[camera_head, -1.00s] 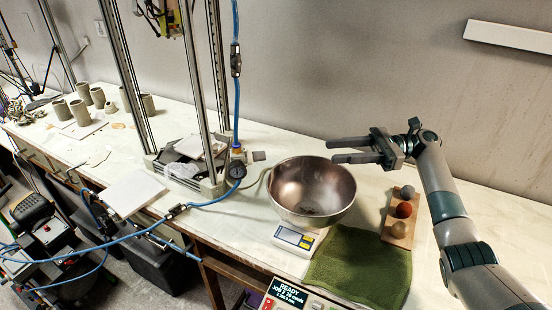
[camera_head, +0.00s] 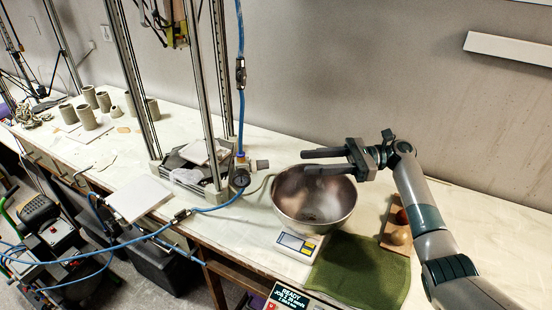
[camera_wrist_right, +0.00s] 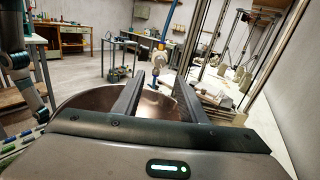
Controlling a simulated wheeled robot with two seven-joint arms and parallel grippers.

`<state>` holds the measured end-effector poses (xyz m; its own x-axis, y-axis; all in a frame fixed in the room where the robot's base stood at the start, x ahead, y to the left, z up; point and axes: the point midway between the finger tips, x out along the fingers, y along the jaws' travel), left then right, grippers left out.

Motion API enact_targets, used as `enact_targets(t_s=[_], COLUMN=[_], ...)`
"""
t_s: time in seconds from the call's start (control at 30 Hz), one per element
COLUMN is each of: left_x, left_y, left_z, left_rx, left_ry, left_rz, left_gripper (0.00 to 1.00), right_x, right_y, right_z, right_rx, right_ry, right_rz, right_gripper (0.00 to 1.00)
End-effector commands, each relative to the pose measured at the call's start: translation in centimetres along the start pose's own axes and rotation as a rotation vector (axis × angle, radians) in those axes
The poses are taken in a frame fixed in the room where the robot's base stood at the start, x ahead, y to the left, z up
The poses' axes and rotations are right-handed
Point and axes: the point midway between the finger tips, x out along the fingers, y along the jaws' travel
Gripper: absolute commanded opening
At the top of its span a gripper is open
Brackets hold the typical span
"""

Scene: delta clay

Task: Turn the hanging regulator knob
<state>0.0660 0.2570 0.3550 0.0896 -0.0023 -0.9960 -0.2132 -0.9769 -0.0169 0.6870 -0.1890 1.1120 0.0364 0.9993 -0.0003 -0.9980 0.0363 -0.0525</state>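The regulator hangs on the blue air hose beside the metal frame. Its pale knob (camera_head: 262,165) points to the right, and its round dark gauge (camera_head: 240,179) sits below. My right gripper (camera_head: 306,162) is open and empty above the metal bowl, its fingers pointing left toward the knob with a gap between. In the right wrist view the two fingers (camera_wrist_right: 160,92) stand apart, and the regulator (camera_wrist_right: 159,60) shows small and far between their tips. My left gripper is in no view.
A steel bowl (camera_head: 290,203) stands on a scale (camera_head: 297,245) under my right gripper. A green towel (camera_head: 358,272) and a wooden board with balls (camera_head: 389,243) lie to the right. The metal frame (camera_head: 205,100) rises left of the regulator.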

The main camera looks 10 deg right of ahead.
Motion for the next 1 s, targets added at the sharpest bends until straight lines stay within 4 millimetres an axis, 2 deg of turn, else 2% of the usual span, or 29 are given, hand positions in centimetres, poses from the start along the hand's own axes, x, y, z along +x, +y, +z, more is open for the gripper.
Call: enact_targets(t_s=[0.03, 0.3, 0.5, 0.7, 1.0], left_x=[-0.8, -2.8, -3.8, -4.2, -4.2], left_y=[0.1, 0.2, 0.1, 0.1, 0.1], left_z=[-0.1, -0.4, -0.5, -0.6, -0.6], left_rx=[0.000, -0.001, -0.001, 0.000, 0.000], left_ry=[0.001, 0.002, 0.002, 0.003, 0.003], left_rz=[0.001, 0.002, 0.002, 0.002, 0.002], left_gripper=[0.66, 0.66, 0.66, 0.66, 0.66], right_x=[1.1, 5.9, 8.7, 9.9, 10.1], right_y=[0.0, 0.0, 0.0, 0.0, 0.0], right_z=[0.4, 0.4, 0.3, 0.1, 0.0], right_rx=[0.000, 0.000, 0.001, -0.001, -0.001], right_ry=[-0.003, -0.002, -0.001, -0.001, -0.001], right_rz=[0.002, 0.001, 0.000, 0.000, -0.001], right_gripper=[0.38, 0.38, 0.38, 0.38, 0.38])
